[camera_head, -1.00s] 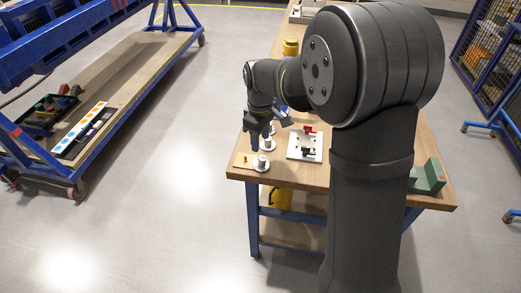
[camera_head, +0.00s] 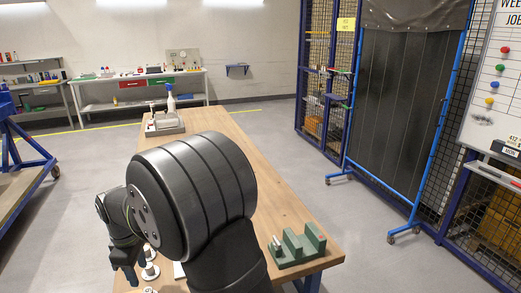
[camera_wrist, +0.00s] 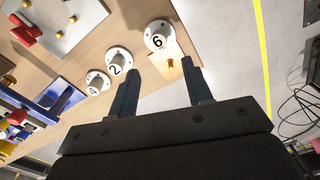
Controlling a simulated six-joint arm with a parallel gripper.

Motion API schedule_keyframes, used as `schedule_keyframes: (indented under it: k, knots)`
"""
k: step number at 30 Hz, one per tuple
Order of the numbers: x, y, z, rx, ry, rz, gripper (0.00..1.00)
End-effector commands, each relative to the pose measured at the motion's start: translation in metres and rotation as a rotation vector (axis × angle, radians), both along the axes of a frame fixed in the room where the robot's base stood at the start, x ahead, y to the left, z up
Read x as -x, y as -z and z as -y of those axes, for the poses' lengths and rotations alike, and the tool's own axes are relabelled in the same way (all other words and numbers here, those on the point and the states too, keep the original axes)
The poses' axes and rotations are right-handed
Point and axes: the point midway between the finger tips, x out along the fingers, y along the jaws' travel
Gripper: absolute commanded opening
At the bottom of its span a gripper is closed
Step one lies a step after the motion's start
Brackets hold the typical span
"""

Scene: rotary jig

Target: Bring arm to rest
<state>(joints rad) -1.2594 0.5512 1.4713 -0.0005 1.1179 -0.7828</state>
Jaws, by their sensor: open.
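My gripper (camera_wrist: 159,67) is open, with two dark fingers apart and nothing between them. It also shows at the lower left of the head view (camera_head: 124,270), partly hidden by my arm. In the wrist view, white round posts numbered 6 (camera_wrist: 158,41), 2 (camera_wrist: 116,68) and 4 (camera_wrist: 93,88) stand on white discs on the wooden table (camera_wrist: 125,22). A pale plate with a red clamp (camera_wrist: 28,36) is at the upper left. My arm hides much of the table in the head view.
A green stepped block (camera_head: 298,248) stands near the table's right edge in the head view. A grey tray with a spray bottle (camera_head: 166,122) is at the table's far end. Blue-framed mesh panels (camera_head: 340,80) and a whiteboard (camera_head: 497,90) stand to the right.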

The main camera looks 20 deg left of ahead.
Motion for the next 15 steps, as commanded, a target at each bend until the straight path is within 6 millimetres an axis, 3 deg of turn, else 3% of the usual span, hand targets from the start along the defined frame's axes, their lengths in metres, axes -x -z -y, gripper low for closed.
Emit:
schedule_keyframes:
  k: [12, 14, 15]
  knots:
    - [0.000, 0.085, 0.001, 0.004, 0.000, -0.001, 0.46]
    - [0.000, 0.095, 0.001, 0.003, 0.000, -0.001, 0.46]
    - [0.000, 0.083, -0.001, -0.005, 0.000, 0.001, 0.46]
